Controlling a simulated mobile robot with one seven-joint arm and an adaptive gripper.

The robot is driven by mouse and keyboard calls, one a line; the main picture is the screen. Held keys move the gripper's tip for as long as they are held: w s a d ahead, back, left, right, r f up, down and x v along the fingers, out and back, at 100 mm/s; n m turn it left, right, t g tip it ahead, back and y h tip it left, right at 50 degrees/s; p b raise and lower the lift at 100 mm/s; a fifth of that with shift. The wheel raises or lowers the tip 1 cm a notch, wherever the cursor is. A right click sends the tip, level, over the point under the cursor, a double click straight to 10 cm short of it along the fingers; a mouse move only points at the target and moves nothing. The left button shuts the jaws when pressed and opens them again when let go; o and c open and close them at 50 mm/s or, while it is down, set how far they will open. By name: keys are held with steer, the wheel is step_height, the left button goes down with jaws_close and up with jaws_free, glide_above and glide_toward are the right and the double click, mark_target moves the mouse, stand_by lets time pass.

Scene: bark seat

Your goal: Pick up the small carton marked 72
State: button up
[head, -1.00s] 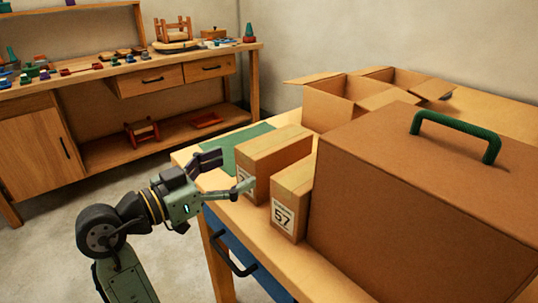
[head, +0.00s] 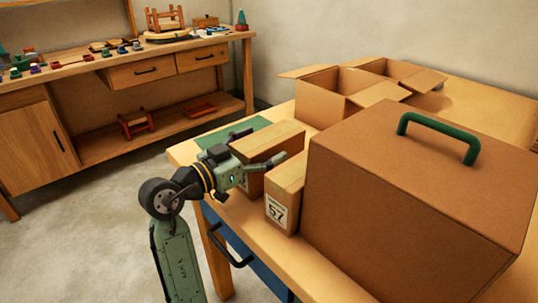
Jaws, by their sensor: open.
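A small tan carton (head: 272,139) stands on the wooden table, left of a second carton. Its front face is mostly covered by my gripper, so I cannot read its label. The second small carton (head: 290,182) is marked 57. My gripper (head: 260,146) is open at the front of the left carton. One dark finger shows at the carton's left side, and the other finger reaches along its right side near the gap between the cartons. I cannot tell whether either finger touches it.
A large brown box (head: 400,200) with a green handle (head: 440,133) stands close on the right. Open cardboard boxes (head: 322,97) sit behind. A green mat (head: 214,142) lies at the table's left. A workbench (head: 110,70) with small items stands across the room.

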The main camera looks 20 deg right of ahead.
steer(key=c, duration=1.3)
